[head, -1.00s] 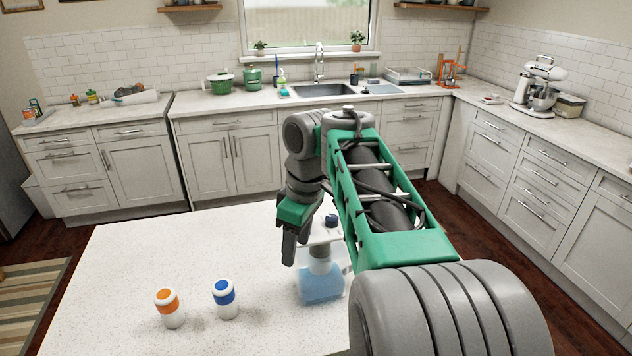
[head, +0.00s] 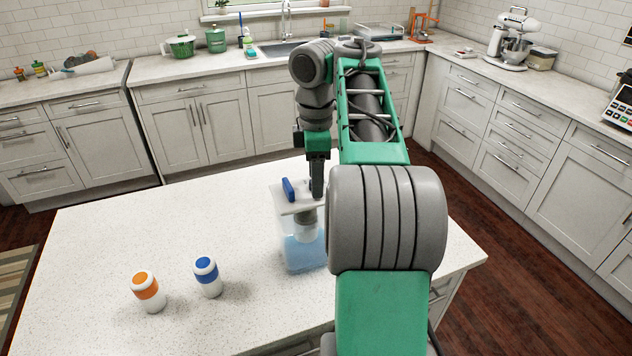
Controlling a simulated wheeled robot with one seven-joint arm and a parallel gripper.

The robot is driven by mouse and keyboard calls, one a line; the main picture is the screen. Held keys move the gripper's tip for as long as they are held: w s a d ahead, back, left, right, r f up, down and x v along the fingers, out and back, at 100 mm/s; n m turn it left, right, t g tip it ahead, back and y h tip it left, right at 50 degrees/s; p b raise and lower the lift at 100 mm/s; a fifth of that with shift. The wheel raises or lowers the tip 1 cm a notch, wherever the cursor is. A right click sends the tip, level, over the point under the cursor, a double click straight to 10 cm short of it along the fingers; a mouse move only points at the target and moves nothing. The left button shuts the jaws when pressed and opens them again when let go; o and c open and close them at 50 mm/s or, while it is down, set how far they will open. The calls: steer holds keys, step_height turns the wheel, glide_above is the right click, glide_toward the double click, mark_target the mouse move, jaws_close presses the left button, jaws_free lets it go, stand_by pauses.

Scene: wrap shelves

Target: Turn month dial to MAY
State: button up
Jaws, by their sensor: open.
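A clear pitcher (head: 304,254) of bluish water with a white lid (head: 284,208) stands on the white island counter, partly covered by my arm. An upright blue piece (head: 288,189) shows on the lid, and a little more blue shows close beside my fingers. Which of these is the month dial I cannot tell, and no month marks are readable. My gripper (head: 317,190) is open and points down over the lid, just right of the upright blue piece. Whether it touches anything is hidden.
A white container with an orange band (head: 146,287) and one with a blue top (head: 206,271) stand left of the pitcher on the island counter (head: 110,245). The counter's left part is clear. Cabinets and a sink line the back; a stand mixer (head: 509,40) is at right.

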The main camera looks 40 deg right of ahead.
steer(key=shift+c, duration=0.5)
jaws_close()
steer(key=shift+m, duration=0.3)
steer(key=m+b, duration=0.1)
steer(key=m, duration=1.3)
steer(key=shift+d+b, duration=0.1)
steer(key=shift+b, duration=0.2)
steer(key=m, duration=0.5)
stand_by(0.3)
